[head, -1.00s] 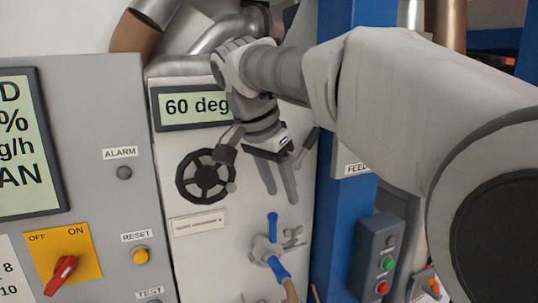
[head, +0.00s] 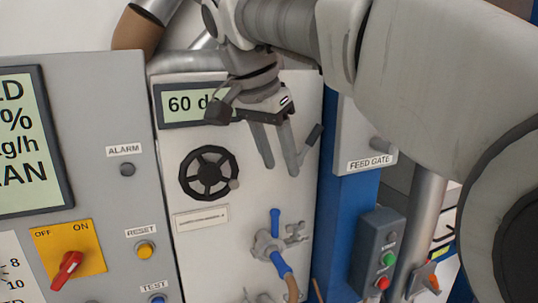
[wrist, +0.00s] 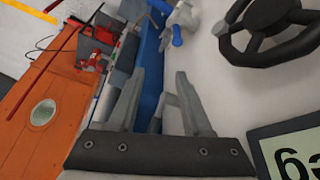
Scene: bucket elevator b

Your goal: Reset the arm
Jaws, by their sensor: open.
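My gripper (head: 280,168) is open and empty in the head view, its fingers pointing down in front of the white cabinet. It is right of the black handwheel (head: 208,173) and above the blue-handled valve (head: 272,245). My wrist partly covers the 60 deg display (head: 185,103). In the wrist view my gripper (wrist: 155,95) shows two spread fingers with nothing between them. The handwheel (wrist: 270,30) is at upper right there, and the display (wrist: 290,150) is at lower right.
At left is a grey panel with a red switch (head: 67,270) on a yellow plate and a yellow reset button (head: 145,250). A blue column (head: 345,220) and a grey box with green and red buttons (head: 377,255) stand at right. A feed gate box (head: 360,135) is near my arm.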

